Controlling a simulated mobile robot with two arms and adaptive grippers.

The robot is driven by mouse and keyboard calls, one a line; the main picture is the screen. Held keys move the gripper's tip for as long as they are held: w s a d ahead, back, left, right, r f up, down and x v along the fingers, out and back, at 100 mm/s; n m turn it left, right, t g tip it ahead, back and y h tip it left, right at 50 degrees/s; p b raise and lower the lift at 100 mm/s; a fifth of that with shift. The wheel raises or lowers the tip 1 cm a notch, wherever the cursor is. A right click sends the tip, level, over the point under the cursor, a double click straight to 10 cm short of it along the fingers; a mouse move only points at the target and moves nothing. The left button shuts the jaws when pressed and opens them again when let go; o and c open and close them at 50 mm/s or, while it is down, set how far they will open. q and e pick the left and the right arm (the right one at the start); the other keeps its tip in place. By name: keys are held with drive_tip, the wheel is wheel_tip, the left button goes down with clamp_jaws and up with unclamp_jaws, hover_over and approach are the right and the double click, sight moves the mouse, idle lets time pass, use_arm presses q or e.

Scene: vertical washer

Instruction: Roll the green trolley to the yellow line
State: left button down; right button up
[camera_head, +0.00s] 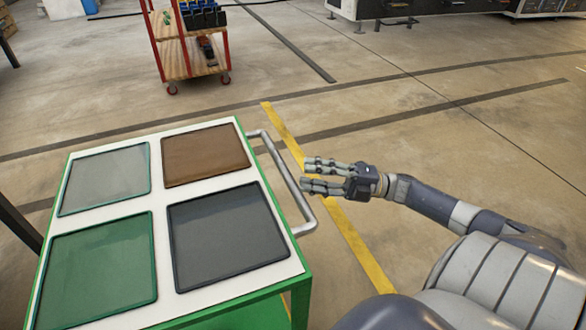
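The green trolley (301,295) stands at the lower left, with a white top holding grey, brown, green and dark panels. Its silver handle (283,172) sticks out from the right side of the top. The yellow line (352,238) runs diagonally along the floor to the right of the trolley; in this view the handle overlaps part of it. My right gripper (307,176) reaches in from the right, with its fingers extended and open. The fingertips are right beside the handle and not wrapped around it; I cannot tell whether they touch. My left gripper is not in view.
A red-framed cart (187,62) with wooden shelves and bins stands at the back. A dark bench (420,8) is at the upper right. Dark strips cross the concrete floor (450,130), which is otherwise clear to the right.

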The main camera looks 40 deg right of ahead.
drive_tip(key=v, duration=0.5)
drive_tip(key=shift+d, duration=0.1)
idle(0.5)
